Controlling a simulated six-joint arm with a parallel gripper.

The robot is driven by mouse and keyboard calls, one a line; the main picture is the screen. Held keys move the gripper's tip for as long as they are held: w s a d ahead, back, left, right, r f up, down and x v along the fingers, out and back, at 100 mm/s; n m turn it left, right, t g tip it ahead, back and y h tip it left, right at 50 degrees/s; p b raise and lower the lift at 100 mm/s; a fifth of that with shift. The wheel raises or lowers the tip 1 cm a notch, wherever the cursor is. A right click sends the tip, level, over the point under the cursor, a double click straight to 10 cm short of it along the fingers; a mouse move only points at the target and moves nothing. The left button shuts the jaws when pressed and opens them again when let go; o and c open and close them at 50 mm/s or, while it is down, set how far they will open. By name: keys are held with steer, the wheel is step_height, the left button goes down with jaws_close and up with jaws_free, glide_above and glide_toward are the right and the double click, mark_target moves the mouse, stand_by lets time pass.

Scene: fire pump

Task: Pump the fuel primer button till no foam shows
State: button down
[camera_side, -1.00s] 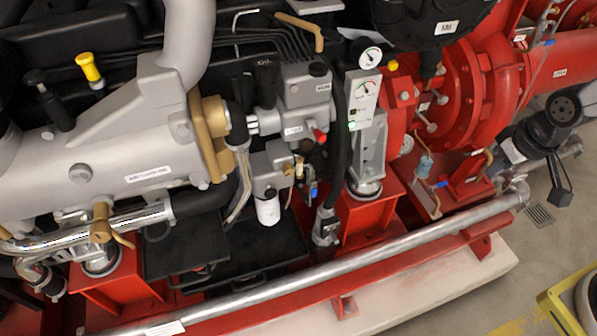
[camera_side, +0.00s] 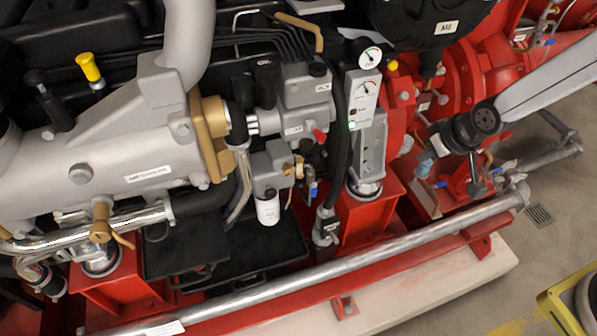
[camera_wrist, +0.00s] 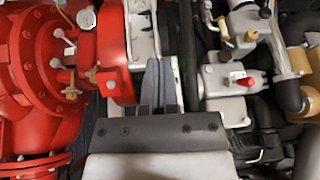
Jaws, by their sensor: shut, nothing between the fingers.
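A small red button-like knob (camera_side: 319,136) sticks out of the grey fuel unit (camera_side: 305,95), low on its right side. It also shows in the wrist view (camera_wrist: 244,81), on a grey housing right of my fingers. I take it to be the primer button, but no readable label confirms this. My gripper (camera_side: 477,190) is at the right in the side view, over the red pump frame, well apart from the knob. In the wrist view its two dark fingers (camera_wrist: 155,64) are together with nothing between them. I can make out no foam in either view.
A gauge panel (camera_side: 363,98) and a black hose (camera_side: 341,125) stand between my gripper and the knob. A white filter (camera_side: 268,210) hangs below the fuel unit. A long silver pipe (camera_side: 330,267) runs along the front.

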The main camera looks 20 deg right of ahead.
steer(key=w+a+f+n+t+y, duration=0.1)
steer(key=w+a+f, duration=0.1)
steer(key=a, duration=0.2)
steer(key=w+a+f+t, duration=0.1)
steer(key=w+a+f, duration=0.2)
steer(key=a, duration=0.1)
steer(key=n+t+y, duration=0.2)
steer(key=y, duration=0.1)
glide_toward(271, 193)
steer(key=s+d, duration=0.2)
steer(key=d, duration=0.2)
steer(key=s+a+f+y, duration=0.2)
steer(key=s+a+f, duration=0.1)
steer(key=a+f, duration=0.3)
steer(key=shift+s+a+f+t+y, duration=0.3)
steer(key=shift+a, duration=0.4)
steer(key=shift+w, duration=0.15)
steer(key=w, duration=0.8)
steer(key=shift+w, duration=0.3)
